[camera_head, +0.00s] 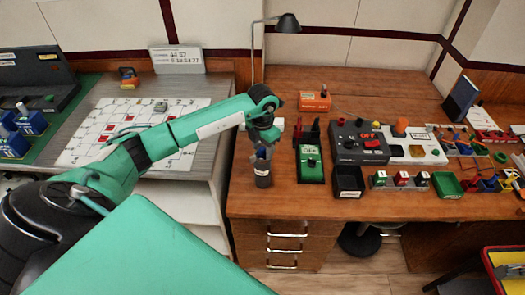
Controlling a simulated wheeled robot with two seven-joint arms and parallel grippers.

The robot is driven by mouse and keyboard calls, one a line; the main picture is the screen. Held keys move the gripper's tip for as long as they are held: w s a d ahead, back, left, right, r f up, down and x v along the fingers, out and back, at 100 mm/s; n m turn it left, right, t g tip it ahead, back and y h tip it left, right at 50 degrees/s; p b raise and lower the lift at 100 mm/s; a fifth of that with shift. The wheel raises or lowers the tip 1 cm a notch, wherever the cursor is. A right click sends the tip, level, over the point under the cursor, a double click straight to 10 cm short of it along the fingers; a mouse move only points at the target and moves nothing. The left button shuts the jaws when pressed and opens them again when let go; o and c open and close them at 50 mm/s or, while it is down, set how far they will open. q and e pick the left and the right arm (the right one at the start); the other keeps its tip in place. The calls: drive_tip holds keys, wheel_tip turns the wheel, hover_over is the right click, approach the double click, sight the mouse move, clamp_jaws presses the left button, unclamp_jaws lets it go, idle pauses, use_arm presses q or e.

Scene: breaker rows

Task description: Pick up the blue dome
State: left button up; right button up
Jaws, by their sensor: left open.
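My left arm reaches in from the left, and my left gripper (262,154) points down at the left edge of the wooden desk. It is open. Directly below it is a small dark upright cylinder (263,178) with a pale label. Something bluish shows between the fingers and the cylinder's top; I cannot tell whether it touches them. I cannot clearly make out a blue dome. An orange dome (401,124) sits at the back of the white panel box (415,148). My right gripper is not in view.
A lamp (288,23) rises behind the gripper. A grey table (205,88) with a white grid board adjoins on the left.

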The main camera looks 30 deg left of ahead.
sight(262, 148)
use_arm(q)
drive_tip(key=c, duration=1)
clamp_jaws()
drive_tip(key=shift+r, duration=0.15)
drive_tip(key=shift+r+b, duration=0.3)
drive_tip(key=shift+r, duration=0.25)
wheel_tip(262, 148, up, 19)
drive_tip(key=b, duration=0.3)
drive_tip(key=shift+f, duration=0.2)
